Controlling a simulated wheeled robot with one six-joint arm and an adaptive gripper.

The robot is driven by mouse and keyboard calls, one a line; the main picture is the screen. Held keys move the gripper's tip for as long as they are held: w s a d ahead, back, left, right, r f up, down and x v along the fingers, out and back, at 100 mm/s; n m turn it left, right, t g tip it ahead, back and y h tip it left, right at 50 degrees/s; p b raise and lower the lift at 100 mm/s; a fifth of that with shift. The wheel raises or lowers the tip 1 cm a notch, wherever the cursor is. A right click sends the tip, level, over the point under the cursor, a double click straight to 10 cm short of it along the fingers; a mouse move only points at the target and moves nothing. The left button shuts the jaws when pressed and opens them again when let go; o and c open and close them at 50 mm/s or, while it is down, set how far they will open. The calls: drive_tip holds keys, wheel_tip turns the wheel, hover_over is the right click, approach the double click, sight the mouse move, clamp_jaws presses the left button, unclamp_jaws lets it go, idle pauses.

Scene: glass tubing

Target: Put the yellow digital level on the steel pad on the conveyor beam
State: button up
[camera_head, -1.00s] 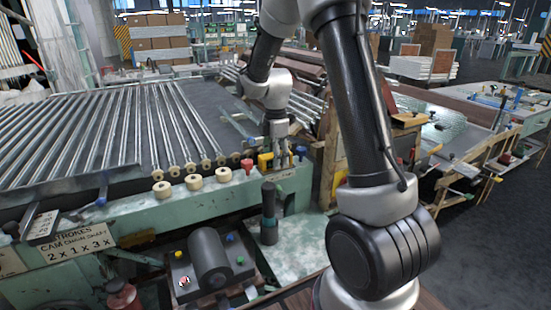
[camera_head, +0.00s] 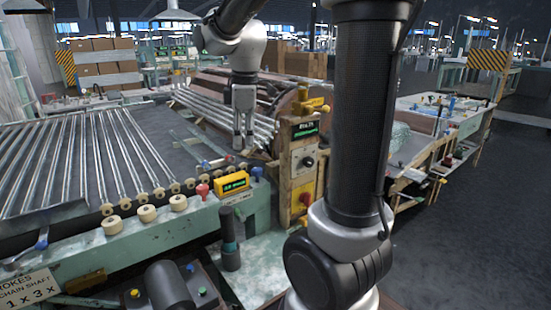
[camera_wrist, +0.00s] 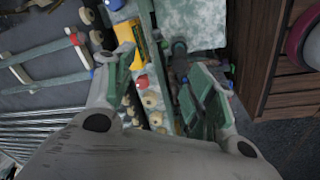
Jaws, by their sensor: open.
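The yellow digital level (camera_head: 232,184), with a lit green display, sits on the green conveyor beam (camera_head: 190,222) between a red knob and a blue knob. A thin pale edge shows under it, probably the steel pad (camera_head: 237,198), mostly covered by the level. My gripper (camera_head: 243,148) is open and empty, pointing down, above and behind the level and apart from it. In the wrist view the gripper (camera_wrist: 160,85) has its fingers wide apart, and the yellow level (camera_wrist: 134,42) shows beyond them, nearer the left finger and partly hidden by it.
Cream rollers (camera_head: 146,213) and a red knob (camera_head: 202,191) line the beam left of the level. A dark upright cylinder (camera_head: 229,240) stands in front. A wooden control post (camera_head: 300,165) with a display stands close at right. Metal rods (camera_head: 75,165) lie behind.

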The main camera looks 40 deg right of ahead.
drive_tip(key=s+m+t, duration=0.3)
drive_tip(key=s+m, duration=0.9)
drive_tip(key=s, duration=0.7)
drive_tip(key=shift+f, duration=0.15)
